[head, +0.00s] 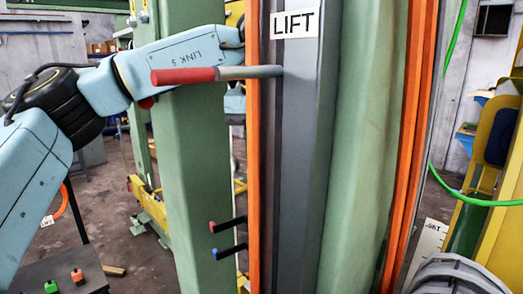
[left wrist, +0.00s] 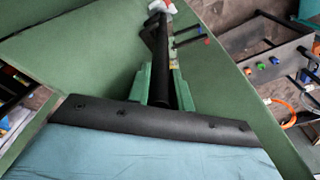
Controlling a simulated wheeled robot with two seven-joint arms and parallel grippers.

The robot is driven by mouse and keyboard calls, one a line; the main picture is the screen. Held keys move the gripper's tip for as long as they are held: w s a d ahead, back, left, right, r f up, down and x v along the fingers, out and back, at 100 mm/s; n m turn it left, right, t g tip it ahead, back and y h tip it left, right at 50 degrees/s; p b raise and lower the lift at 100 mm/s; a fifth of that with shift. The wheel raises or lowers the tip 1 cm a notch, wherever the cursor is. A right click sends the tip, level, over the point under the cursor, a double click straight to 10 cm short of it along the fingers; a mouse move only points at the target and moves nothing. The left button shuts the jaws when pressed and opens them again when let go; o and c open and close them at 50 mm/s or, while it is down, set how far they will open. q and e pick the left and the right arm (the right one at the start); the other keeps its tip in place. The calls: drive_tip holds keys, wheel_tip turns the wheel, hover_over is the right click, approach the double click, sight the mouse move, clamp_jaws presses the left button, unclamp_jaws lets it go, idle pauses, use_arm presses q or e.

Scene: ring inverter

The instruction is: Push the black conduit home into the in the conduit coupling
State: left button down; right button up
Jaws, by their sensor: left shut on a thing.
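In the left wrist view a black rod-like piece, apparently the black conduit (left wrist: 156,42), runs from the upper middle down between the fingers of my left gripper (left wrist: 161,72). The gripper is shut on it, and the palm hides its near end. A small white piece (left wrist: 168,7) shows beside its far end; I cannot tell whether the two touch. I cannot make out the conduit coupling for sure. My right gripper is not in view.
The green post (head: 190,190) and the grey rail (head: 290,170) marked LIFT stand close in front. A red-handled lever (head: 185,76) juts left across the arm. Red-tipped and blue-tipped pegs (head: 230,252) stick out lower down. A dark panel with coloured knobs (head: 58,270) lies lower left.

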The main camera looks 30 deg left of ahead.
use_arm(q)
drive_tip(key=shift+p, duration=0.3)
idle(0.6)
drive_tip(key=shift+f+b, duration=0.55)
drive_tip(key=shift+f, duration=0.4)
drive_tip(key=c, duration=1.3)
unclamp_jaws()
drive_tip(key=shift+o, duration=0.7)
drive_tip(key=shift+s+f, duration=0.1)
